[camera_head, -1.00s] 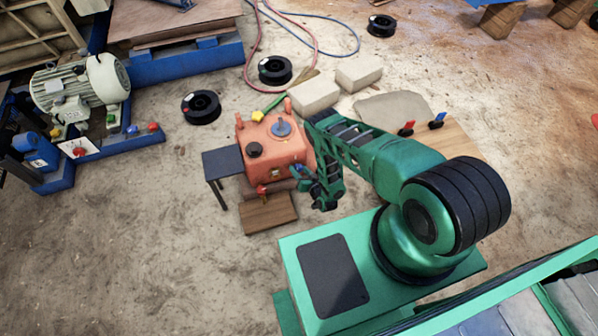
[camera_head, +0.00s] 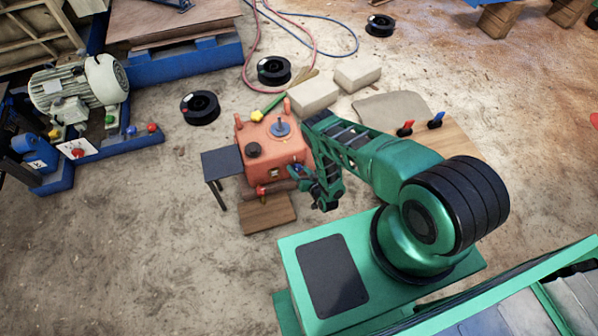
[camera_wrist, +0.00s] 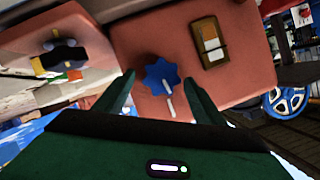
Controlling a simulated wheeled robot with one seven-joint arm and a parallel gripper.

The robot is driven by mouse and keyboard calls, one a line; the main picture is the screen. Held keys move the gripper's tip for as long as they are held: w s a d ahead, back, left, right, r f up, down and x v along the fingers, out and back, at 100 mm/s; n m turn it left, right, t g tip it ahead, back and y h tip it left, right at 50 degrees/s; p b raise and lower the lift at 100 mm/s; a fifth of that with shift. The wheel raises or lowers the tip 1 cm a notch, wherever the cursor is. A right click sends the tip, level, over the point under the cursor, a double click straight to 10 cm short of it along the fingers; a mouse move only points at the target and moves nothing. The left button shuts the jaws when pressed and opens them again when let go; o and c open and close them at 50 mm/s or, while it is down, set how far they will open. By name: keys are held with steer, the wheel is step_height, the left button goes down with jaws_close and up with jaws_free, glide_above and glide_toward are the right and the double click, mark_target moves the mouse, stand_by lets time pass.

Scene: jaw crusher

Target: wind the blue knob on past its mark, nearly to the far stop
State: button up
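The blue knob (camera_wrist: 160,75) is a lobed star shape on a reddish panel (camera_wrist: 190,60) in the wrist view. A white pointer line (camera_wrist: 168,100) shows below and beside it, slanting down to the right. My gripper (camera_wrist: 160,84) is open, with one dark green finger on each side of the knob and a visible gap to both. In the head view my gripper (camera_head: 301,178) is at the right front side of the orange-red crusher box (camera_head: 270,150). The knob is too small there to make out surely. I cannot make out the mark or the stop.
A yellow-brown fitting with a white and orange label (camera_wrist: 210,42) sits right of the knob. A blue handwheel (camera_wrist: 287,101) is further right. A small dark table (camera_head: 221,163) stands left of the box, and a wooden board (camera_head: 267,214) lies in front.

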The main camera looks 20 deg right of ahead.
steer(key=v, duration=1)
steer(key=shift+s, duration=0.4)
